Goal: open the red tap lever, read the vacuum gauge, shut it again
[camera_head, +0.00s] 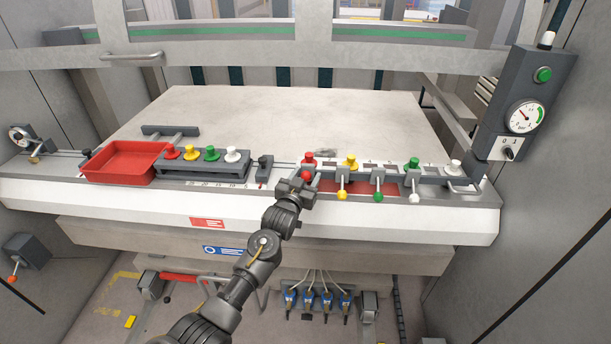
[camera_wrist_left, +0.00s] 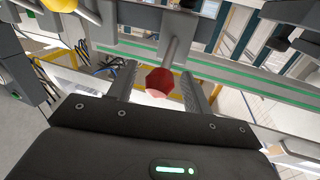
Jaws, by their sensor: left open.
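The red tap lever's ball knob (camera_head: 306,176) is on the valve rail, just beyond my left gripper (camera_head: 303,180), which partly hides the lever. In the left wrist view the red knob (camera_wrist_left: 160,82) sits on its grey stem between the two fingers of my left gripper (camera_wrist_left: 158,74). The fingers are open, with a visible gap on each side of the knob. The round vacuum gauge (camera_head: 526,117) is on the dark panel at the right, with a white face and a green band on its right side; its reading is too small to tell. My right gripper is not in view.
Yellow (camera_head: 342,195), green (camera_head: 378,198) and white (camera_head: 414,199) levers stand to the right along the rail, close together. A red tray (camera_head: 122,174) and a rack (camera_head: 205,170) of coloured knobs lie to the left. The pale bed plate (camera_head: 290,120) behind is mostly clear.

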